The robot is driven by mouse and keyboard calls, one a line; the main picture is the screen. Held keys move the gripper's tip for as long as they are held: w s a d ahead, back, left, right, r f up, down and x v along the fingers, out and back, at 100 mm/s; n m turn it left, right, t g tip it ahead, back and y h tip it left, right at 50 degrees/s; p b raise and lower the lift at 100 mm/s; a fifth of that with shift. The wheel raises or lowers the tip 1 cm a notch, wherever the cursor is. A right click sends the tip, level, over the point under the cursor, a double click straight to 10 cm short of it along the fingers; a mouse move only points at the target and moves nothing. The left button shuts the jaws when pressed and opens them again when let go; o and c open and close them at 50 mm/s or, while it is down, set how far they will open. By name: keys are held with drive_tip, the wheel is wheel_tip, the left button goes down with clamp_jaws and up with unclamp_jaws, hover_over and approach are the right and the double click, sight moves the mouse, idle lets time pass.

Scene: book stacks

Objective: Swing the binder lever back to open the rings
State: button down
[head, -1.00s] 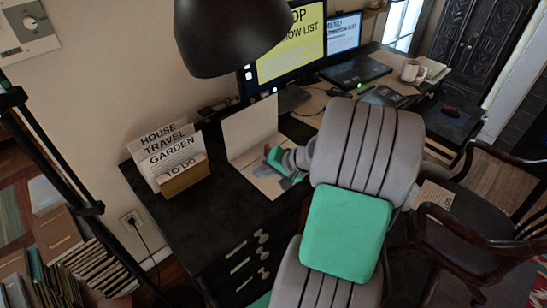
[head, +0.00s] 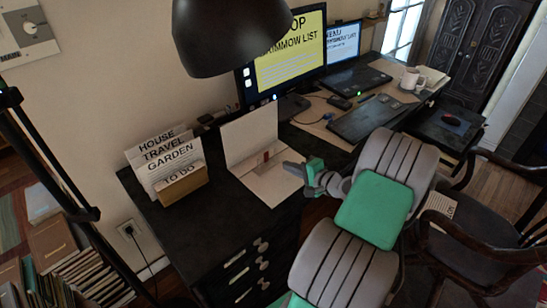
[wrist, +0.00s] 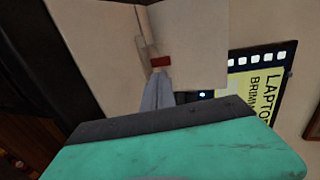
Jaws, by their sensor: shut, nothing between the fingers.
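The open binder (head: 249,138) is on the dark desk, its pale cover standing upright against the wall side and its other half (head: 268,188) lying flat. A small red-tipped lever (head: 266,157) stands near the fold. It also shows as a red block (wrist: 160,61) in the wrist view. My gripper (head: 287,167) is shut and empty, just right of the lever in the head view. In the wrist view the closed fingertips (wrist: 158,76) appear just below the red block; I cannot tell if they touch. The rings are too small to make out.
A file box (head: 183,186) with labelled cards stands left of the binder. A black lamp shade (head: 228,38) hangs above. Monitors (head: 285,55), a laptop (head: 354,78) and a mug (head: 410,79) are behind. A wooden chair (head: 480,210) stands at right.

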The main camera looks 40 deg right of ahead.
sight(267, 154)
drive_tip(key=x, duration=0.5)
drive_tip(key=r+x, duration=0.1)
drive_tip(key=x, duration=0.2)
drive_tip(key=shift+w+r+p, duration=0.1)
drive_tip(key=shift+w+p, duration=0.1)
drive_tip(key=shift+p, duration=0.1)
